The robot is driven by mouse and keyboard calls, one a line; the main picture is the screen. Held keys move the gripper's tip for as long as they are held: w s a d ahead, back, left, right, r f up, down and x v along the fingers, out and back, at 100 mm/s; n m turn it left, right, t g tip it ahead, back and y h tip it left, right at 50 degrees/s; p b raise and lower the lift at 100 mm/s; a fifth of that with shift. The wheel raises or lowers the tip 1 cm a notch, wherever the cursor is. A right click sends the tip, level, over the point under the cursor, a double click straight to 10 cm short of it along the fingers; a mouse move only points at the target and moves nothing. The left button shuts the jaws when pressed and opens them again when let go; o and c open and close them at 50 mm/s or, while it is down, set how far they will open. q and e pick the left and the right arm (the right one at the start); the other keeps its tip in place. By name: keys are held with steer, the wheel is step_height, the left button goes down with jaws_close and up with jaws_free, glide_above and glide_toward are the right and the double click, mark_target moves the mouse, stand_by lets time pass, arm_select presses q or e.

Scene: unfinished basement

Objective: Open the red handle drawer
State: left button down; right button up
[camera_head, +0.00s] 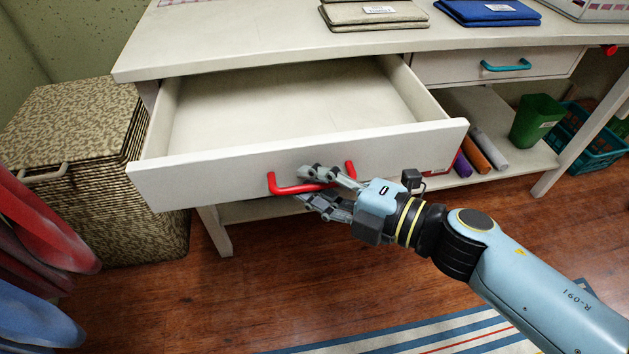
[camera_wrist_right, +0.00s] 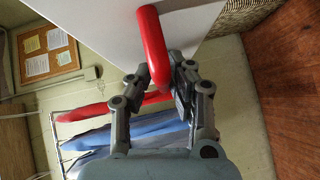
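The drawer with the red handle (camera_head: 292,189) is pulled well out of the white desk, and its inside (camera_head: 290,105) is empty. The white drawer front (camera_head: 220,180) faces me. My right gripper (camera_head: 318,185) is at the handle, with one finger above the bar and one below. In the right wrist view the red handle (camera_wrist_right: 152,45) runs between the two fingers (camera_wrist_right: 160,85), which look closed on it. The fingers cover part of the handle in the head view. My left gripper is not in view.
A second drawer with a teal handle (camera_head: 506,65) is shut at the right. A wicker basket (camera_head: 75,140) stands left of the open drawer. Folded cloths (camera_head: 372,14) lie on the desktop. A green bin (camera_head: 536,121) stands on the lower shelf. The wooden floor (camera_head: 250,290) in front is mostly clear.

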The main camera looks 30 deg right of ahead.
steer(key=o, duration=0.3)
steer(key=shift+s+f, duration=0.1)
steer(key=shift+s, duration=0.15)
steer(key=v, duration=1.1)
steer(key=shift+s+d, duration=0.2)
steer(key=shift+s, duration=0.05)
steer(key=shift+w, duration=0.1)
